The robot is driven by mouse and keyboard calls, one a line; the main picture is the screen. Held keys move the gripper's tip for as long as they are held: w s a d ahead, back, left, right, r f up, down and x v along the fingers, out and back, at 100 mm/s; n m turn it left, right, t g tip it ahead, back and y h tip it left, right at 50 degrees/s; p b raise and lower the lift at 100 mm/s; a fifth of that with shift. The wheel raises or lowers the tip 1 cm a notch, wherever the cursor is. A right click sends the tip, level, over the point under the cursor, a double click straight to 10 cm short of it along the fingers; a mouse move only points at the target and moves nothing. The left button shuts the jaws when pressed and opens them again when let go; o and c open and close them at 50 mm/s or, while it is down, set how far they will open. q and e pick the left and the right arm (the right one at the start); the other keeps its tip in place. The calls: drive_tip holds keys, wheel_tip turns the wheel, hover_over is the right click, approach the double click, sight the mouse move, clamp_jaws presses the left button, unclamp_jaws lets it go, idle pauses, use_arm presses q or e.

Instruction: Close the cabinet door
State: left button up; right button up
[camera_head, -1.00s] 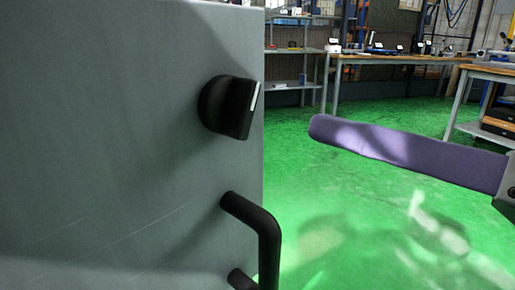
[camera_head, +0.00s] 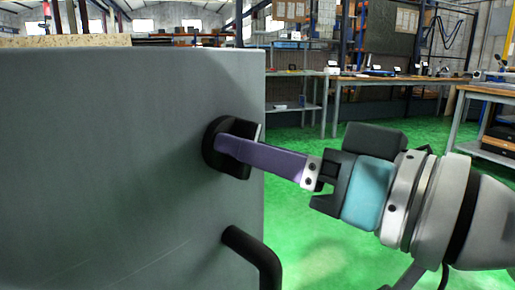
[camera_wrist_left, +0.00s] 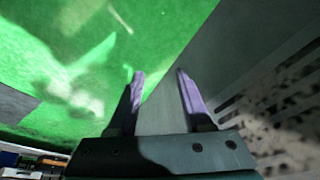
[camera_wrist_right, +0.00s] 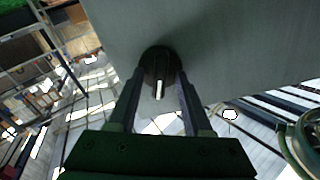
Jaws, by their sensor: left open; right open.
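The grey cabinet door (camera_head: 110,180) fills the left of the head view. It carries a round black knob (camera_head: 211,150) and, below it, a black bar handle (camera_head: 258,256). My right gripper (camera_head: 222,143) reaches in from the right, its purple fingers at the knob. In the right wrist view the knob (camera_wrist_right: 158,66) lies between the open fingers, one on each side; contact cannot be told. My left gripper (camera_wrist_left: 160,74) shows only in the left wrist view, open and empty, in front of a grey panel edge. How far the door stands open is not clear.
Green floor (camera_head: 300,220) is free to the right of the door's edge. Workbenches (camera_head: 400,80) and a shelf (camera_head: 293,108) stand farther back. A slotted grey surface (camera_wrist_left: 270,90) lies right of my left gripper.

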clamp_jaws()
idle(1.4)
